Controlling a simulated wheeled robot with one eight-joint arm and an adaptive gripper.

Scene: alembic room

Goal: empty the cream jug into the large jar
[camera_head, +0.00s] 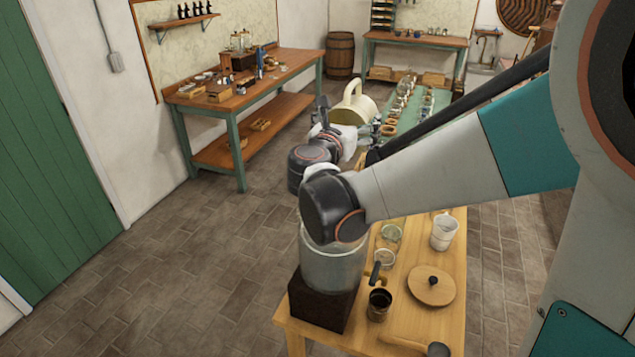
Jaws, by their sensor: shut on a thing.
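The cream jug (366,104) is held up in the air beyond the near table. It is tipped on its side, with its handle on top and its mouth toward the lower left. My gripper (334,124) is shut on the jug; the exact contact is partly hidden by my wrist. The large jar (333,271) is clear glass and stands upright on a dark block (318,305) at the near table's left corner. My arm hides the jar's top. The jug is apart from the jar. I cannot see the jug's contents.
The near wooden table (408,318) also holds a round wooden lid (432,292) with a black knob, a white measuring cup (444,232), a dark cup (379,305) and small glass dishes (385,258). A green table (432,112) with several small items stands behind. The floor at left is clear.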

